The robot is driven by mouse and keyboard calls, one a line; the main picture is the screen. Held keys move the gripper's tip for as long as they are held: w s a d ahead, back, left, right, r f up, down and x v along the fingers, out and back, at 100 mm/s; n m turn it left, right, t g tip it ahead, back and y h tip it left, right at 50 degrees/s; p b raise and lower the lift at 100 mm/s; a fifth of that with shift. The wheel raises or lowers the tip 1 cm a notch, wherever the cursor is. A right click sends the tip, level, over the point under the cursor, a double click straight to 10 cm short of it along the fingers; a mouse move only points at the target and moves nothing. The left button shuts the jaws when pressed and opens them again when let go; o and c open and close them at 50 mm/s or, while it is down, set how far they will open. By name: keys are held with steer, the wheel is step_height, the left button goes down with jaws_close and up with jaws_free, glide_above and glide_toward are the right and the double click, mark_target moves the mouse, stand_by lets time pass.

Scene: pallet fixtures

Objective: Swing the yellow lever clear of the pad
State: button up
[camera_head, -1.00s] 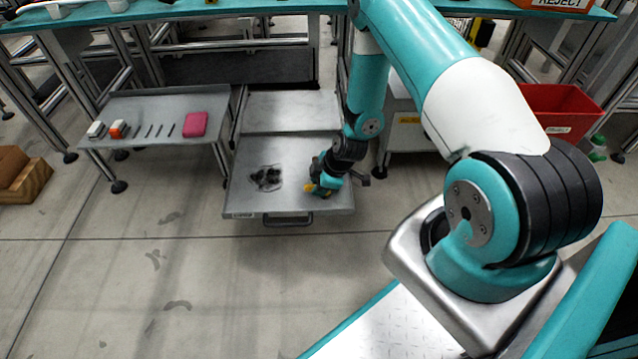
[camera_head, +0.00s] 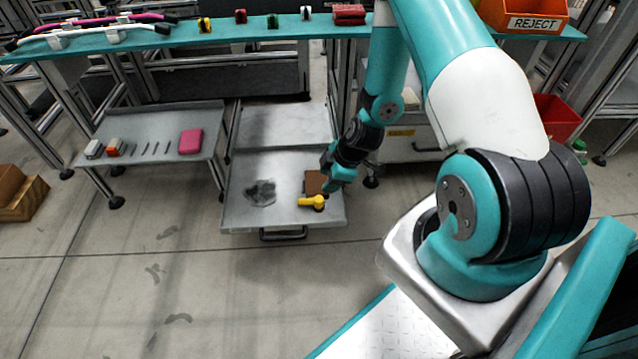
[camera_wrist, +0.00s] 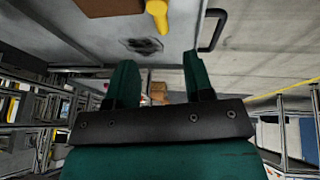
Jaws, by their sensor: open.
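The yellow lever (camera_head: 312,202) lies on the grey pull-out tray (camera_head: 240,215), along the near edge of the brown pad (camera_head: 315,181), its free end to the left. In the wrist view the lever (camera_wrist: 157,12) shows at the top edge, just right of the pad (camera_wrist: 108,6), both partly cut off; I cannot tell whether they touch. My gripper (camera_head: 331,178) is above the tray's right side, near the pad and apart from the lever. In the wrist view its two green fingers (camera_wrist: 158,62) are spread with nothing between them.
A dark patch (camera_head: 261,192) marks the tray left of the pad. The tray's black handle (camera_head: 284,235) is at the front. A side shelf (camera_head: 150,128) with a pink block (camera_head: 191,141) stands left. A teal bench (camera_head: 225,36) runs behind; a red bin (camera_head: 556,117) is right.

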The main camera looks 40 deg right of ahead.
steer(key=p+v, duration=0.1)
steer(key=v, duration=0.5)
stand_by(0.4)
steer(key=a+r+m+g+y, duration=0.2)
steer(key=a+r, duration=1.3)
steer(key=r, duration=0.5)
steer(key=s+a+r+m+g, duration=0.1)
steer(key=s+a+r, duration=0.4)
steer(key=s+r, duration=0.3)
steer(key=s+a+r+m+g, duration=0.1)
steer(key=s+a+r, duration=0.35)
steer(key=s, duration=0.45)
step_height(320, 180, up, 36)
steer(key=p, duration=3.6)
steer(key=shift+w+m+h, duration=0.25)
steer(key=shift+m+h, duration=0.05)
